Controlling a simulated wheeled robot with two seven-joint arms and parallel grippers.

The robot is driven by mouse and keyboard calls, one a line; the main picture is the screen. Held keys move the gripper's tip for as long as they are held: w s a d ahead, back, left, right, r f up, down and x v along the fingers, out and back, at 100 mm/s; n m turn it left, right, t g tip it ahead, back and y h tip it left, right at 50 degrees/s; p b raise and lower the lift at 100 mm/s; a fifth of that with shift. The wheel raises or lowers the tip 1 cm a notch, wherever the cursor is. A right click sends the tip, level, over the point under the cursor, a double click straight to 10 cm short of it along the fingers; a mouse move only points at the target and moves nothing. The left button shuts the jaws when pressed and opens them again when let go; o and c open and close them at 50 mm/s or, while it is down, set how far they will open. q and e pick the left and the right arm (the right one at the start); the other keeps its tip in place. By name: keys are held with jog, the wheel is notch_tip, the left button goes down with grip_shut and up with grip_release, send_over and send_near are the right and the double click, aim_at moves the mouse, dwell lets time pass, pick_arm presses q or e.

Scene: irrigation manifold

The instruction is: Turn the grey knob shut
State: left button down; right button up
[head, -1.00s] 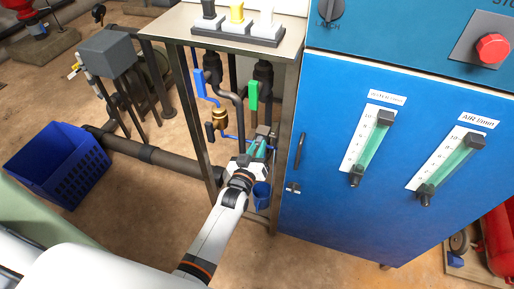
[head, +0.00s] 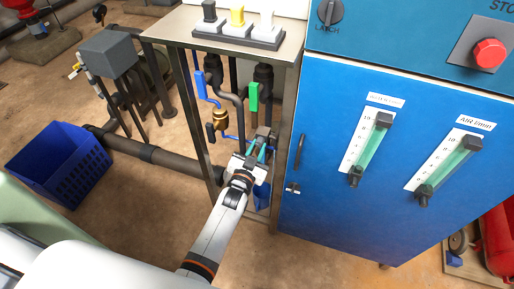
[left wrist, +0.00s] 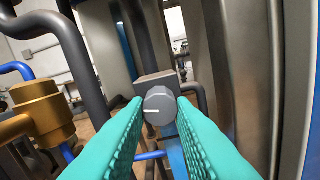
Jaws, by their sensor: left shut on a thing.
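The grey knob (left wrist: 160,105) is a round dial with a white mark pointing left in the left wrist view. It sits on the front of a dark grey block (left wrist: 155,82). My left gripper (left wrist: 158,112) has its teal fingers on either side of the knob and is shut on it. In the head view my left gripper (head: 257,152) reaches into the pipe stand, just in front of the grey block (head: 263,132); the knob is hidden there by the gripper. My right gripper is not in view.
The stand's metal legs (head: 287,140) rise close beside the left gripper. A brass fitting (head: 220,119), blue handle (head: 200,84) and green handle (head: 254,97) are nearby. The blue cabinet (head: 330,180) stands right. A blue crate (head: 60,160) lies on the floor left.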

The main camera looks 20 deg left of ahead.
pick_arm(q)
jog(key=m, duration=0.3)
jog(key=shift+m, duration=0.4)
jog(key=m, duration=0.3)
jog(key=shift+a+m+b, duration=0.1)
jog(key=shift+m+b, duration=0.2)
jog(key=shift+b, duration=0.1)
jog(key=m+b, duration=0.1)
jog(key=m, duration=0.3)
jog(key=shift+r+m+b, duration=0.1)
jog(key=shift+m+b, duration=0.6)
jog(key=shift+m, duration=1.2)
jog(key=c, duration=1.2)
grip_release()
jog(key=shift+c, duration=0.2)
